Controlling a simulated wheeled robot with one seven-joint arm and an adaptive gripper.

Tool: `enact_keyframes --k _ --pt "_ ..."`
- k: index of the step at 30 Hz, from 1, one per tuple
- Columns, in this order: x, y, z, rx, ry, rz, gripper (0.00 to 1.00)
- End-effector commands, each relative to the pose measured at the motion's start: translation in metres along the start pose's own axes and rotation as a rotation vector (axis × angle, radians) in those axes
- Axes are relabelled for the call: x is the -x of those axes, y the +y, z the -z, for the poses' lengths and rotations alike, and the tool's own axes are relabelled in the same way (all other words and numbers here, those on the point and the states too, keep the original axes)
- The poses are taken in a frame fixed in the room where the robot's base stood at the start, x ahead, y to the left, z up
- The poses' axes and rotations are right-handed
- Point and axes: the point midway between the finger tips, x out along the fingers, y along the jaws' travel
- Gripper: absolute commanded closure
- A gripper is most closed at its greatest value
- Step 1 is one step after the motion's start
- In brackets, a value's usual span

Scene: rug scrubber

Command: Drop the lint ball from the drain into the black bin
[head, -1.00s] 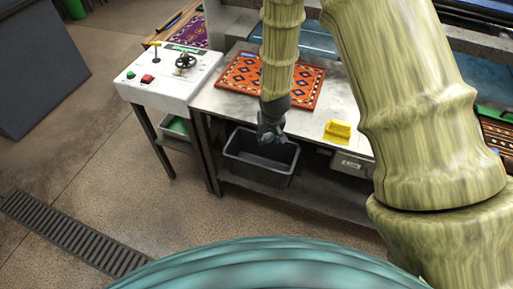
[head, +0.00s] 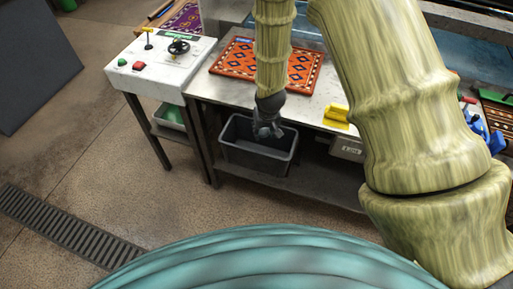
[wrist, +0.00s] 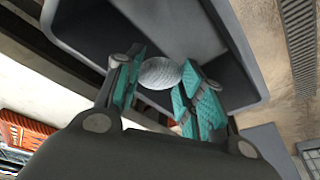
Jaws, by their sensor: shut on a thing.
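The grey lint ball (wrist: 160,73) is held between the teal-padded fingers of my gripper (wrist: 163,82) in the wrist view. In the head view my gripper (head: 267,130) points down in front of the black bin's opening, and the ball is too small to make out there. The black bin (head: 235,155) stands on the lower shelf under the metal table. In the wrist view the bin's rim and wall (wrist: 247,52) lie behind the ball and fingers. The drain (head: 72,235) is a long dark grate in the floor at the left, away from my gripper.
The metal table (head: 205,90) above the bin carries an orange patterned rug (head: 230,62) and a yellow object (head: 337,115). A grey labelled box (head: 347,147) is right of the bin. A white control stand (head: 160,65) is at the left.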

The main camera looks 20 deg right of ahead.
Motion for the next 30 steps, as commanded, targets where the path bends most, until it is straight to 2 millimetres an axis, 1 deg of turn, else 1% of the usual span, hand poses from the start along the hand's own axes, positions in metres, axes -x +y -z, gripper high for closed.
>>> enact_keyframes --k 5,6,8,9,10,18,22,26,30 --pt "0.001 0.0 0.0 0.0 0.0 0.0 0.73" --pt "0.001 0.0 0.0 0.0 0.0 0.0 0.56" --pt "0.001 0.0 0.0 0.0 0.0 0.0 0.45" --pt "0.001 0.0 0.0 0.0 0.0 0.0 0.38" --pt "0.001 0.0 0.0 0.0 0.0 0.0 0.37" --pt "0.001 0.0 0.0 0.0 0.0 0.0 0.37" --pt "0.004 0.0 0.0 0.0 0.0 0.0 0.37" --pt "0.015 0.0 0.001 -0.001 0.001 0.0 0.37" --pt "0.034 0.001 0.001 -0.001 0.001 0.0 0.37"
